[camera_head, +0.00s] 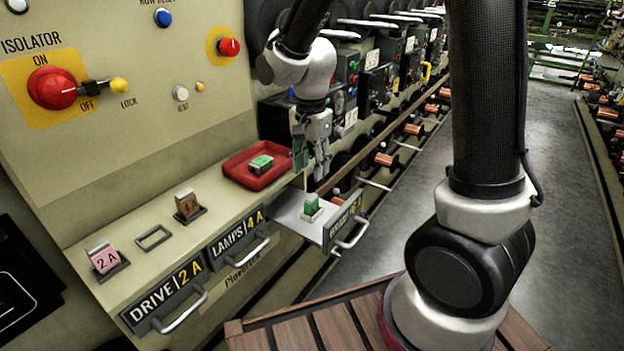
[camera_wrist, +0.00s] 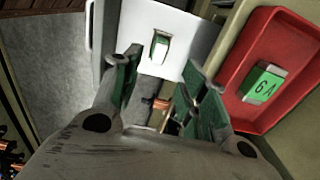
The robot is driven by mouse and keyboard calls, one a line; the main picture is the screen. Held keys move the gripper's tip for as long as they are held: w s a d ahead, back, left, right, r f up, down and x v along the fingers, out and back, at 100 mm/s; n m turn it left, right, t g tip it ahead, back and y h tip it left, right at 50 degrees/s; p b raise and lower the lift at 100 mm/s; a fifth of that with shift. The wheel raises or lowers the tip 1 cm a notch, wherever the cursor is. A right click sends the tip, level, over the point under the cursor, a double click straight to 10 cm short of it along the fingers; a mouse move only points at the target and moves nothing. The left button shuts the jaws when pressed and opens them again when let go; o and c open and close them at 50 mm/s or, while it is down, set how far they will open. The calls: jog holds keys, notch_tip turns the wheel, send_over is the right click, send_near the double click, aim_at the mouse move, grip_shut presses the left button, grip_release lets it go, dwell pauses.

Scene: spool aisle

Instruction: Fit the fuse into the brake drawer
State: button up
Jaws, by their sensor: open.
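The brake drawer (camera_head: 289,211) is pulled out, with its dark label and handle at the front. A green fuse with a pale top (camera_head: 312,204) stands upright in it; I cannot tell how deep it sits. In the wrist view this fuse (camera_wrist: 159,47) shows on the white drawer floor (camera_wrist: 140,25), beyond my fingertips. My gripper (camera_head: 311,172) is open and empty, above and behind that fuse and apart from it. A second green fuse, marked 6A (camera_wrist: 263,84), lies in the red tray (camera_head: 236,178) beside the drawer.
The lamps drawer (camera_head: 238,240) and drive drawer (camera_head: 168,297) are shut. On the ledge stand a brown fuse (camera_head: 187,203), an empty holder frame (camera_head: 153,238) and a pink 2A fuse (camera_head: 103,257). The isolator panel rises behind. The aisle floor to the right is clear.

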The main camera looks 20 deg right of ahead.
jog(key=s+d+r+n+t, duration=0.2)
jog(key=s+d+r+n, duration=0.3)
jog(key=s+d+r, duration=0.45)
jog(key=s+d+r+n+t, duration=0.2)
jog(key=s+d+r+n, duration=0.3)
jog(key=s, duration=0.4)
jog(key=shift+s+d+r+n, duration=0.15)
jog(key=shift+d+r+n, duration=0.25)
jog(key=shift+r, duration=0.2)
jog(key=shift+c, duration=0.2)
